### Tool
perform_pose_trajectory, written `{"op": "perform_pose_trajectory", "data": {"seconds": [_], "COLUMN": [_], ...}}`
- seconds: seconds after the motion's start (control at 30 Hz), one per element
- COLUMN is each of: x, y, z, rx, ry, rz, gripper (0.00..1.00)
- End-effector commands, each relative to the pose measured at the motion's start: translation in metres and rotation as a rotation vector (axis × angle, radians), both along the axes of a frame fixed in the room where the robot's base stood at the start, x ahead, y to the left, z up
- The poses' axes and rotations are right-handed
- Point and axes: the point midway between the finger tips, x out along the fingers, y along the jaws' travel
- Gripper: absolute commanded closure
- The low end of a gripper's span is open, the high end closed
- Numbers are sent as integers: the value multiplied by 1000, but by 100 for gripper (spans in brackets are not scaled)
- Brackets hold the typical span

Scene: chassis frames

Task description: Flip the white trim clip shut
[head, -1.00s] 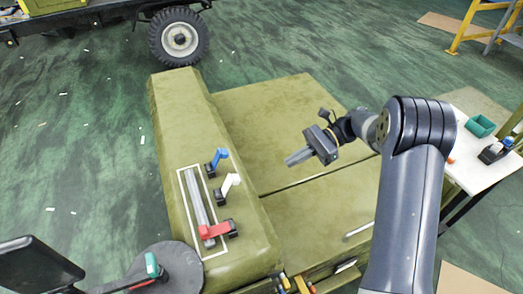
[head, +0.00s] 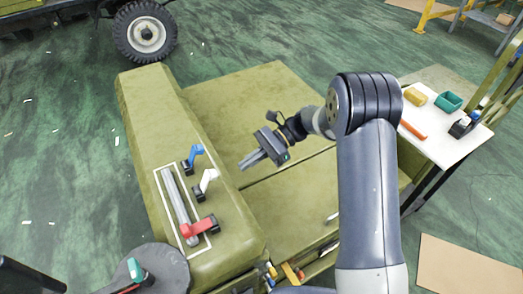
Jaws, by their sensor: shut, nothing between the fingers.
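The white trim clip (head: 207,182) stands on the raised olive ledge, its white lever tilted up from a dark base. A blue clip (head: 194,157) with its lever raised stands just behind it. My gripper (head: 252,161) is shut and empty. It is held to the right of the white clip, above the olive panel, apart from all the clips.
A white outline surrounds the bar on the olive ledge (head: 150,110). A white side table (head: 445,142) at right holds a green bin (head: 448,102), a yellow item and an orange item. A round dark stand (head: 150,270) is at the front left.

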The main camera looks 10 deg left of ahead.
Motion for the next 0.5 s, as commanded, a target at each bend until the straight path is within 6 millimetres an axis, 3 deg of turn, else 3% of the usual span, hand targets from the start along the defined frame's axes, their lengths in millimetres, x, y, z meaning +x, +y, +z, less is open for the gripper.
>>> {"op": "perform_pose_trajectory", "data": {"seconds": [0.1, 0.2, 0.5], "x": [-16, -24, -36], "y": [18, 28, 42], "z": [-8, 2, 10], "rx": [-1, 1, 0], "ry": [2, -1, 0], "rz": [2, 4, 0], "gripper": [100, 100, 100]}}
